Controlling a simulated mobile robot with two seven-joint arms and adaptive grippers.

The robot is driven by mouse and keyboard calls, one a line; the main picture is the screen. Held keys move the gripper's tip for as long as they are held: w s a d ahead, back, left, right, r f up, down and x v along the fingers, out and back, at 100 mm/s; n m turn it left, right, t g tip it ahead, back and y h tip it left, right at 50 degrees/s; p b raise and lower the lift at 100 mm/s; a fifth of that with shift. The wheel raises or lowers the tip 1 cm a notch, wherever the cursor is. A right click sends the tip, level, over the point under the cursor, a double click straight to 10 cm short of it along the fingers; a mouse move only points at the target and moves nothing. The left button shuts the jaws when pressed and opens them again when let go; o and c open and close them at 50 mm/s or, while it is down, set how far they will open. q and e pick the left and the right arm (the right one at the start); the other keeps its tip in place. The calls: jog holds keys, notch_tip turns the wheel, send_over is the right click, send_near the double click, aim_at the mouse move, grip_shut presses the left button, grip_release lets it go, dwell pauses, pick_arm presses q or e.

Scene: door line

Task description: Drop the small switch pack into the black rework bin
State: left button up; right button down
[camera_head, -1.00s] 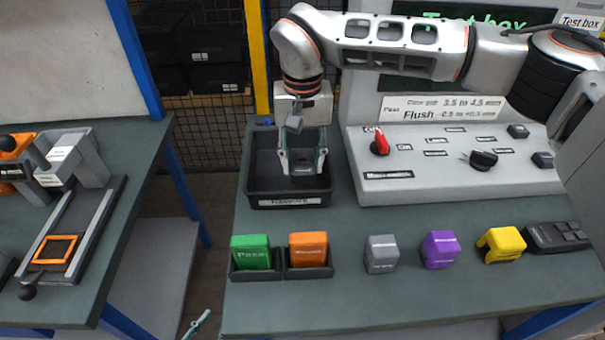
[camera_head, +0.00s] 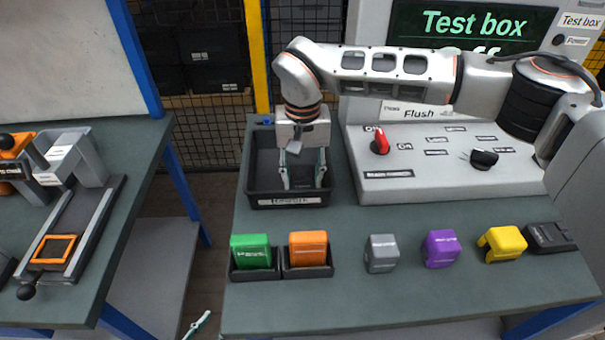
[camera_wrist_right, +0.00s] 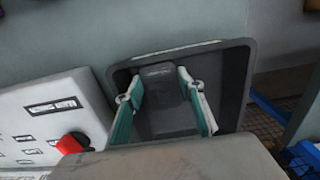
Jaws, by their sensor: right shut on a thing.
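The black rework bin (camera_head: 256,187) stands at the back left of the bench, with a white label on its front. My right gripper (camera_head: 303,183) points down inside its walls. In the right wrist view the two teal fingers of this gripper (camera_wrist_right: 165,110) stand on either side of a dark block, the small switch pack (camera_wrist_right: 160,78), and are shut on it. The dark pack blends into the bin, so its gap to the floor is unclear. My left gripper (camera_head: 196,325) shows only as a pale teal fingertip at the bottom edge; its opening cannot be told.
Green (camera_head: 251,252) and orange (camera_head: 308,250) blocks sit in black holders before the bin. Grey (camera_head: 382,253), purple (camera_head: 441,249) and yellow (camera_head: 502,244) blocks stand rightward. A switch panel (camera_head: 400,187) with a red knob (camera_head: 380,143) adjoins the bin's right side.

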aim_at(303, 182)
jog(key=shift+f, duration=0.1)
jog(key=c, duration=1.3)
grip_release()
notch_tip(303, 182, up, 13)
jog(key=shift+p, duration=0.3)
jog(key=shift+s, duration=0.1)
